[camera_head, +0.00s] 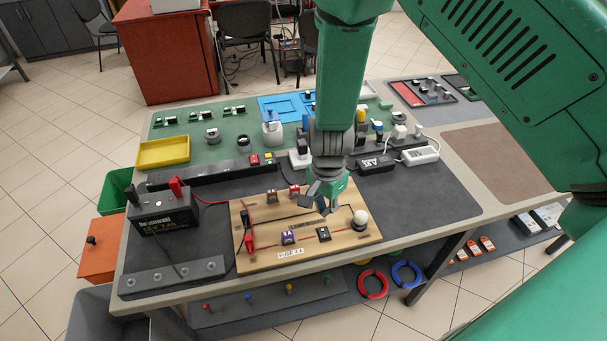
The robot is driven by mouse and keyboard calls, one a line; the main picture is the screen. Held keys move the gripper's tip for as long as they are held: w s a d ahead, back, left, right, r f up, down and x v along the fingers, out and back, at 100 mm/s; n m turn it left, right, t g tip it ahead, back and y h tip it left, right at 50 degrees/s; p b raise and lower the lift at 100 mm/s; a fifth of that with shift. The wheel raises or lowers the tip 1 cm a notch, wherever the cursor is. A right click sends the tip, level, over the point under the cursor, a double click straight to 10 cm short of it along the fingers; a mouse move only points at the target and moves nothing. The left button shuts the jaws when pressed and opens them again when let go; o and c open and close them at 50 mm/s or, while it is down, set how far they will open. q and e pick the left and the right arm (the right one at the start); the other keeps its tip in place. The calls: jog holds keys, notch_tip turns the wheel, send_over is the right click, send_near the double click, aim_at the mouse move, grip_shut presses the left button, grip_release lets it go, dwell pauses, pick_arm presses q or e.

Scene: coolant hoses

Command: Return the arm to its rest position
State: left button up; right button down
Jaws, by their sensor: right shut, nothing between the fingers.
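My right gripper (324,204) hangs down at the end of my green arm, over the right part of a wooden fuse board (270,261). Its fingers are together with nothing seen between them. They are close above the board; I cannot tell whether they touch it. The gripper and wrist hide part of the board's back edge. My left gripper does not show in this view.
A black battery (164,212) with red and black clips stands left of the board. A white bulb (360,217) stands on the board's right end. A yellow tray (163,152) sits at the back left. The dark mat (430,198) right of the board is mostly clear.

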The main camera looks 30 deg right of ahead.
jog(key=shift+s, duration=0.1)
jog(key=s+d+f+n, duration=0.1)
jog(key=s+f+n, duration=0.2)
jog(key=s+n, duration=0.35)
jog(key=s+f+n, duration=0.3)
jog(key=s, duration=0.7)
jog(key=s+d+f+n, duration=0.1)
jog(key=s+f+n, duration=0.3)
jog(key=s, duration=0.5)
jog(key=w+f+n+b, duration=0.2)
jog(key=w+f+b, duration=0.1)
jog(key=f+b, duration=0.7)
jog(key=a+b, duration=0.1)
jog(key=b, duration=0.1)
jog(key=shift+t+b, duration=0.3)
jog(key=shift+b, duration=0.05)
jog(key=shift+d, duration=0.1)
jog(key=shift+w+f, duration=0.1)
